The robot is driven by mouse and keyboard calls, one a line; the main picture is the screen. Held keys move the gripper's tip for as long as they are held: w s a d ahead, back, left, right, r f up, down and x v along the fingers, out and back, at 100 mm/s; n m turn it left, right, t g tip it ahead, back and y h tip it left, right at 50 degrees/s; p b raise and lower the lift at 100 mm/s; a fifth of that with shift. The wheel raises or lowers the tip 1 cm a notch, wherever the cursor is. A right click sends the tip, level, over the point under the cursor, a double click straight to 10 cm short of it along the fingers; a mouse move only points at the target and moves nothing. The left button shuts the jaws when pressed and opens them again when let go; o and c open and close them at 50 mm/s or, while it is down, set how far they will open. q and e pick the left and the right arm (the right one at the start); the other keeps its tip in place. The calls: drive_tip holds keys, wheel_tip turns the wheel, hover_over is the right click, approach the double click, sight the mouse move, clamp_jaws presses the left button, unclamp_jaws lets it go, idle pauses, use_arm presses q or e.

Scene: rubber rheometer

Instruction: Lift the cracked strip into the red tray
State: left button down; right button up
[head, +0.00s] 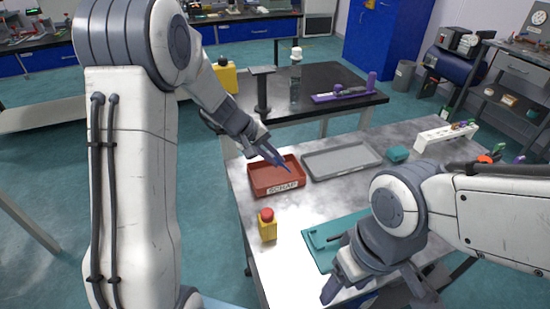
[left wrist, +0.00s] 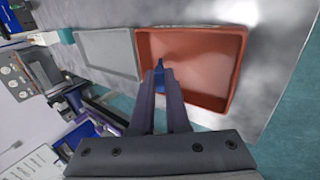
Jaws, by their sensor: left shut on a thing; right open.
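The red tray (head: 262,190) sits on the metal table, with a white label on its front wall. It also shows in the left wrist view (left wrist: 190,33). My left gripper (head: 271,152) is above the red tray, shut on a narrow blue strip (head: 284,165). The strip also shows between the fingers (left wrist: 165,85) in the left wrist view as a blue strip (left wrist: 159,74). Its tip is over the tray; cracks are too small to tell, and most of it is hidden by the fingers. My right gripper (head: 376,285) is open over the table's near side.
A grey tray (head: 343,172) lies right of the red tray. A yellow block with a red button (head: 267,225) stands in front. A teal fixture (head: 318,245) lies partly behind my right gripper. A small teal box (head: 398,153) and a white rack (head: 446,136) stand farther right.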

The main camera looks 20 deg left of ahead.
use_arm(q)
drive_tip(key=shift+f, duration=0.3)
drive_tip(key=c, duration=0.8)
unclamp_jaws()
drive_tip(key=shift+c, duration=0.2)
drive_tip(key=v, duration=1)
drive_tip(key=shift+r+p, duration=0.25)
drive_tip(key=shift+p, duration=0.1)
drive_tip(key=shift+a, duration=0.1)
drive_tip(key=s+d+r+m+g+y+p, duration=0.1)
drive_tip(key=s+d+r+m+g+p, duration=0.2)
drive_tip(key=s+d, duration=0.55)
drive_tip(key=s+d+r+m+g+y+p, duration=0.15)
drive_tip(key=s+d+m+p, duration=0.25)
drive_tip(key=s+d+m, duration=0.45)
drive_tip(key=s+a+r+m+y+p, duration=0.1)
drive_tip(key=s+m+y+p, duration=0.1)
drive_tip(key=s, duration=0.9)
drive_tip(key=shift+s+a+r, duration=0.25)
drive_tip(key=shift+s+a, duration=0.05)
